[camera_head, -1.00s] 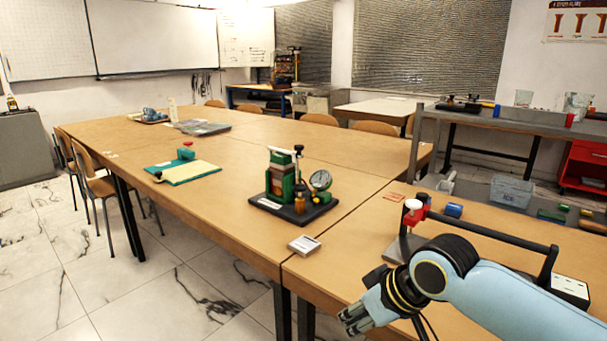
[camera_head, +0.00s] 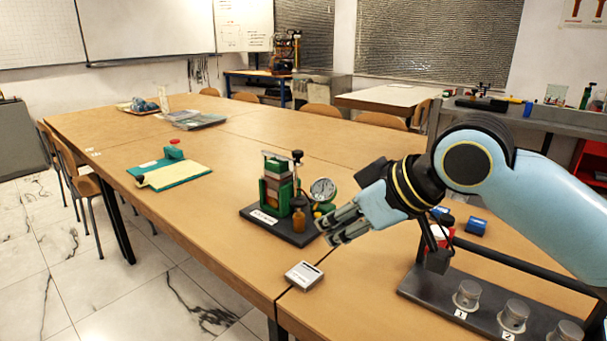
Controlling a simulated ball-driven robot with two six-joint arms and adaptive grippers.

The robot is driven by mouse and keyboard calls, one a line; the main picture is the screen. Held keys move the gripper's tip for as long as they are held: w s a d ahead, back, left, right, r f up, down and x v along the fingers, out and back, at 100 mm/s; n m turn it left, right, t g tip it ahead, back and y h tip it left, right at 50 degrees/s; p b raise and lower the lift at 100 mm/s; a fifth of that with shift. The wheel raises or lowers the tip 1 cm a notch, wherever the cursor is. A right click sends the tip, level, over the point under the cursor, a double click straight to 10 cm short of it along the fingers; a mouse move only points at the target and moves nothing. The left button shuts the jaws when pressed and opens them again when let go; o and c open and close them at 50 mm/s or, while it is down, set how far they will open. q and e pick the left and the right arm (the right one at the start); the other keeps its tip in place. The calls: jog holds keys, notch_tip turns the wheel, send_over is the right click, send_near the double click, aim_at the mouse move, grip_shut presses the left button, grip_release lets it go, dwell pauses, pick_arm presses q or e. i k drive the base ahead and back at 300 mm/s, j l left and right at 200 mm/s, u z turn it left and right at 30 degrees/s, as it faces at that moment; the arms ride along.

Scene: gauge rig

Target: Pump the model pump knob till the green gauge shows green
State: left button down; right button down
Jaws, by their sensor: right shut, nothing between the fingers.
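The model pump (camera_head: 277,184) is a green and dark red unit on a black base plate (camera_head: 262,223) with a white label. A black round knob (camera_head: 297,155) sits on top of an upright rod at its right side. The green-rimmed gauge (camera_head: 322,190) has a white dial and stands at the right of the base; its needle is too small to read. My right gripper (camera_head: 328,232) is shut and empty, in front of and right of the base, below the gauge in the picture. Its hand hides the base's right end. My left gripper is out of view.
A small grey-white box (camera_head: 304,275) lies on the near table edge. A black stand with numbered grey weights (camera_head: 466,295) is at the lower right, below my right arm. A teal board (camera_head: 169,174) lies to the left. The wooden table between is clear.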

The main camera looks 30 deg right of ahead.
aim_at(298, 202)
jog(key=i+l, duration=0.75)
